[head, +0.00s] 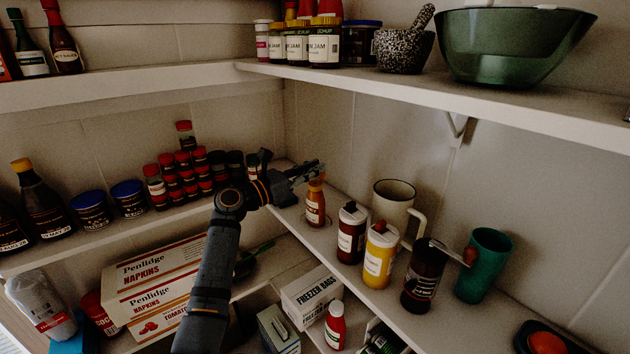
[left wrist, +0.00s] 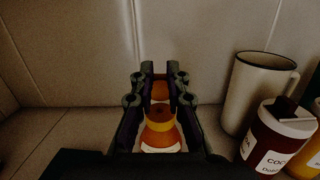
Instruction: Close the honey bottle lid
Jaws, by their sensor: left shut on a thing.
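The honey bottle (head: 315,207) is a small amber bottle with a pale label, upright on the right-hand middle shelf near the corner. In the left wrist view the bottle (left wrist: 160,138) stands between my fingers, with a yellow-orange collar. Its orange lid (left wrist: 160,91) shows beyond the collar, between the fingertips, and looks raised; its exact angle is hard to tell. My left gripper (head: 314,172) reaches over the bottle top from the left. In the left wrist view its fingers (left wrist: 160,82) are shut on the lid. My right gripper is out of view.
Stacked spice jars (head: 180,175) are to the left. The upper shelf (head: 400,92) overhangs.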

